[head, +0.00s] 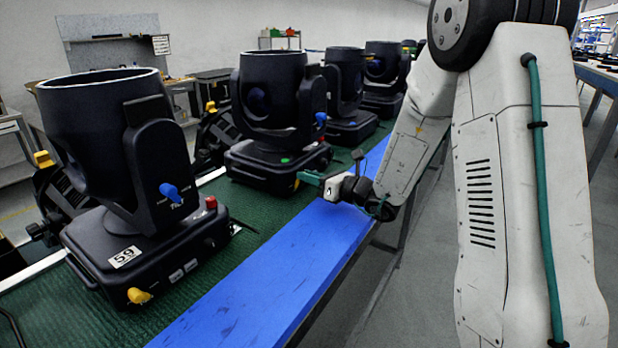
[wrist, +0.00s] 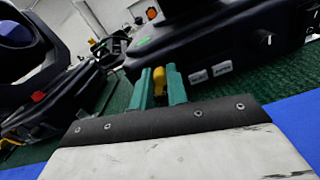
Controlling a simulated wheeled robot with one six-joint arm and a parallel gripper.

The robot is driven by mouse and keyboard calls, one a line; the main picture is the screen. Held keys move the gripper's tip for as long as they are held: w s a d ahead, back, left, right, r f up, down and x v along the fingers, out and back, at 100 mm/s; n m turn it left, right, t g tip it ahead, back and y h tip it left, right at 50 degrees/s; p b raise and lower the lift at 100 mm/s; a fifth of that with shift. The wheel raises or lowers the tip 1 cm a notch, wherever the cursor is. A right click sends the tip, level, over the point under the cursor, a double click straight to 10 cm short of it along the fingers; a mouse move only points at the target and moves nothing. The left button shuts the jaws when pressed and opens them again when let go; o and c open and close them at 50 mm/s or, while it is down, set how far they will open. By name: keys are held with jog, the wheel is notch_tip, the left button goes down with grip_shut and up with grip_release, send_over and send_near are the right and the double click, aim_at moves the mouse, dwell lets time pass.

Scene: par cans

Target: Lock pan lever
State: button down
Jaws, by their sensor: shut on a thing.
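The second moving-head light (head: 275,110) stands on the green belt, with a blue lever (head: 321,117) on its yoke. Its black base (head: 255,168) has a green spot on top. In the wrist view a yellow lever (wrist: 158,88) on the base lies between the two teal fingers of my gripper (wrist: 159,72). The fingers are shut on this pan lever. In the head view my gripper (head: 304,178) reaches the base's near right corner from the right, and the fingers largely hide the lever there.
The nearest light (head: 105,130), labelled 59, has a blue yoke lever (head: 170,191), a red knob (head: 211,203) and a yellow base lever (head: 139,296). More lights stand farther along the belt (head: 215,200). The blue strip (head: 260,285) along the belt's edge is clear.

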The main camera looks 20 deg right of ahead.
jog(key=c, duration=1.4)
grip_release()
jog(key=shift+f, duration=0.1)
jog(key=shift+s, duration=0.1)
jog(key=v, duration=0.7)
jog(key=shift+s+d, duration=0.25)
jog(key=shift+s, duration=0.05)
jog(key=a+r+n, duration=0.1)
jog(key=s+a+n+g+y, duration=0.1)
jog(key=a, duration=0.1)
jog(key=s+a+r+n+g+y, duration=0.1)
jog(key=shift+s+a+r+n, duration=0.2)
jog(key=shift+a+r+n, duration=0.05)
jog(key=shift+r+n, duration=0.15)
jog(key=s+a+r+n+g, duration=0.4)
jog(key=s+a+n+g, duration=0.7)
jog(key=s+n, duration=0.35)
jog(key=s+d+n+g+h, duration=0.2)
jog(key=s+n+h, duration=0.45)
jog(key=s, duration=0.45)
jog(key=s+d+n+h, duration=0.2)
jog(key=s+d+n+t+h, duration=0.1)
jog(key=d+n+h, duration=0.1)
jog(key=d, duration=0.1)
jog(key=s+d+n+h, duration=0.2)
jog(key=d, duration=0.1)
jog(key=shift+s+d+r+n+t, duration=0.2)
jog(key=shift+s+r+n+t, duration=0.1)
jog(key=shift+s+t, duration=0.1)
